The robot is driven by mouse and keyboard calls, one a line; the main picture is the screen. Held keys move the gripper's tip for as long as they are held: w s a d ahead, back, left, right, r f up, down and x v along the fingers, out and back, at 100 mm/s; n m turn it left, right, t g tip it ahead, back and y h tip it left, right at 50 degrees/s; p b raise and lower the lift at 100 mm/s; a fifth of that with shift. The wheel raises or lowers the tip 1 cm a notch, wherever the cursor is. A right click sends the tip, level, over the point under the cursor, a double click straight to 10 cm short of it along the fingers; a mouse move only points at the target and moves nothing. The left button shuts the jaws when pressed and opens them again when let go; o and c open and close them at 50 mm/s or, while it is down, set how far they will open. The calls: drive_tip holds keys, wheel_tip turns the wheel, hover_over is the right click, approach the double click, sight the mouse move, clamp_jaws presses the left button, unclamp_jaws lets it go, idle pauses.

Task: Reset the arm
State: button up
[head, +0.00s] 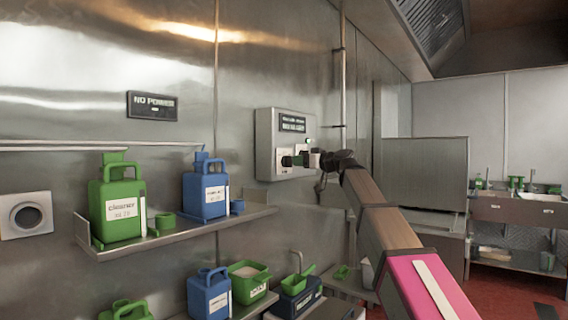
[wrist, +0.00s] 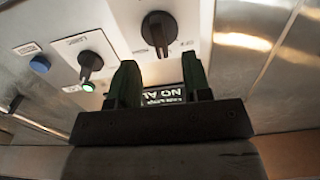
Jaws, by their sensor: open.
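My arm reaches from the lower right of the head view to a grey control box on the steel wall (head: 285,143). My gripper (head: 303,158) is at the front of this box, near its lower knobs. In the wrist view my gripper (wrist: 160,80) is open, its two dark fingers apart with nothing seen between them but the panel behind. Two black rotary knobs show past the fingers, one at the upper middle (wrist: 158,30) and one at the left (wrist: 90,62). I cannot tell whether a finger touches the panel.
A wall shelf (head: 170,236) holds a green jug (head: 117,205) and a blue jug (head: 206,190). More containers, including a blue jug (head: 209,294) and a green tub (head: 249,280), stand below. A sink counter (head: 500,210) is at the far right. Red floor shows there.

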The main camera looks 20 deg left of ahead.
drive_tip(key=v, duration=0.2)
drive_tip(key=shift+s+d, duration=0.15)
drive_tip(key=shift+d, duration=0.15)
drive_tip(key=d+f+m+h, duration=0.25)
drive_tip(key=d+f, duration=0.25)
drive_tip(key=f, duration=0.9)
drive_tip(key=d+f+m+g+h, duration=0.1)
drive_tip(key=d+f+m+h, duration=0.15)
drive_tip(key=d+f, duration=0.7)
drive_tip(key=d+f+m+h, duration=0.2)
drive_tip(key=f+h, duration=0.2)
drive_tip(key=f, duration=1.3)
drive_tip(key=s+d+f+m+g+h, duration=0.2)
drive_tip(key=s+d+f, duration=0.5)
drive_tip(key=f, duration=0.3)
drive_tip(key=s+d+f+m+g+h, duration=0.2)
drive_tip(key=s+d+f+h, duration=0.1)
drive_tip(key=s+d+f, duration=0.4)
drive_tip(key=s+d+f+m+g+h, duration=0.2)
drive_tip(key=s+d+f, duration=0.5)
drive_tip(key=f, duration=0.6)
drive_tip(key=shift+s+d+h, duration=0.3)
drive_tip(key=shift+s, duration=0.3)
drive_tip(key=shift+f, duration=0.1)
